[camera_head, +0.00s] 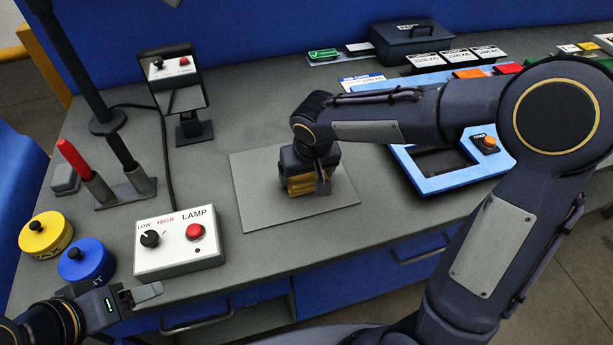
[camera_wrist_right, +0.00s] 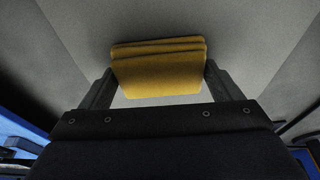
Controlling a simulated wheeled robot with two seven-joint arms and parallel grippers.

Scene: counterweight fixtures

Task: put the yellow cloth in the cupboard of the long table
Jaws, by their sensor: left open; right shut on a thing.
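The yellow cloth (camera_head: 300,186) is a folded stack over the grey mat (camera_head: 252,200) on the long table (camera_head: 240,120). My right gripper (camera_head: 308,183) points down and is shut on the cloth. The right wrist view shows the folded cloth (camera_wrist_right: 160,68) between the two fingers (camera_wrist_right: 158,85). I cannot tell whether the cloth touches the mat. My left gripper (camera_head: 130,297) is open and empty by the table's front left edge. Below the table top, blue fronts with handles (camera_head: 198,322) show, with a grey recess (camera_head: 250,325) beside one; its inside is mostly hidden.
A lamp control box (camera_head: 180,243) stands left of the mat. Yellow (camera_head: 45,236) and blue (camera_head: 88,262) round weights sit at the left edge. A blue frame (camera_head: 440,180) lies right, under my right arm.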

